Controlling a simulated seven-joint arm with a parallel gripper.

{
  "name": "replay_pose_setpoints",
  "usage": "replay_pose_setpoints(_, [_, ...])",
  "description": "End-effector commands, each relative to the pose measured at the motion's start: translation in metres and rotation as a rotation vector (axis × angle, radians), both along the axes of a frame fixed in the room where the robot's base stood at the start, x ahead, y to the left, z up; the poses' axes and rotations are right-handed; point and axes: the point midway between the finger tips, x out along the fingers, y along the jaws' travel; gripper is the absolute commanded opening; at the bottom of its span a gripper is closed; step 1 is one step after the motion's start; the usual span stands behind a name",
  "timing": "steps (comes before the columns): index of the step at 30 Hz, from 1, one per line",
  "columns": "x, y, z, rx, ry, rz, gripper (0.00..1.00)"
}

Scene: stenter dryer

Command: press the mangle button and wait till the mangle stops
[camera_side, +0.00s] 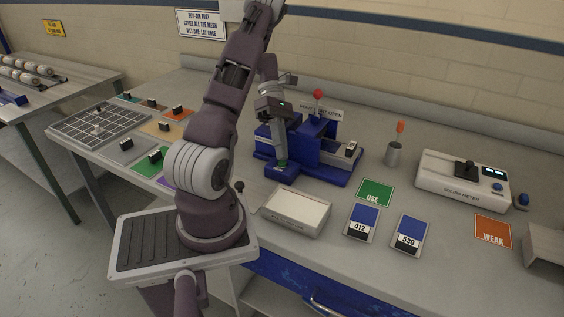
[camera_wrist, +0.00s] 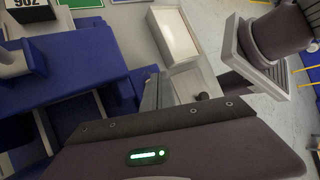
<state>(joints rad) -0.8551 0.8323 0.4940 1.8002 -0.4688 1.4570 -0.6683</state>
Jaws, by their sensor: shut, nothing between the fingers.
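The blue mangle (camera_side: 328,152) stands on the bench in the side view, with a red-knobbed lever (camera_side: 318,94) upright on it. A low blue button box (camera_side: 283,172) sits at its front left, with a bit of green at its top. My gripper (camera_side: 281,160) points down with its shut, empty fingertips at the top of this box. They seem to touch it, but the button itself is mostly hidden and I cannot tell whether it is pressed. In the wrist view, blue mangle bodywork (camera_wrist: 75,65) fills the left, beside my gripper's fingers (camera_wrist: 151,90).
A white-topped box (camera_side: 297,210) stands in front of the mangle. Cards 412 (camera_side: 362,222) and 530 (camera_side: 407,234), a green USE card (camera_side: 375,193), a cup (camera_side: 394,153) with an orange-tipped stick and a meter (camera_side: 463,180) lie to the right. Swatches and a grid rack (camera_side: 98,125) are left.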

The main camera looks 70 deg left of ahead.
Motion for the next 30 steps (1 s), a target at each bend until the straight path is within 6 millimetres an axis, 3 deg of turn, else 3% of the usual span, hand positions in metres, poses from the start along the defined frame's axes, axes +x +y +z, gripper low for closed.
replay_pose_setpoints(30, [-0.001,0.000,-0.011,0.000,0.005,0.000,0.00])
